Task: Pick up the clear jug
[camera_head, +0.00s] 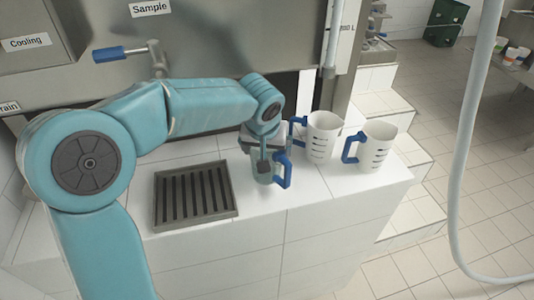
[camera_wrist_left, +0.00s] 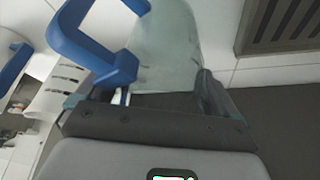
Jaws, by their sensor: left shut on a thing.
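The clear jug (camera_head: 262,174) is see-through with a blue handle and stands on the white tiled counter, right of the drain grate. My left gripper (camera_head: 264,156) reaches down onto it from above and is shut on it. In the left wrist view, the clear jug (camera_wrist_left: 168,50) is between the fingers of my left gripper (camera_wrist_left: 155,95), with the blue handle out to the left. The gripper hides part of the jug. Whether its base touches the counter is hard to tell. My right gripper is not in view.
Two white jugs with blue handles, one nearer (camera_head: 322,138) and one farther right (camera_head: 377,148), stand close by on the counter. The dark drain grate (camera_head: 196,222) is left of the clear jug. A white hose (camera_head: 460,185) hangs at the right. The counter's front edge is close.

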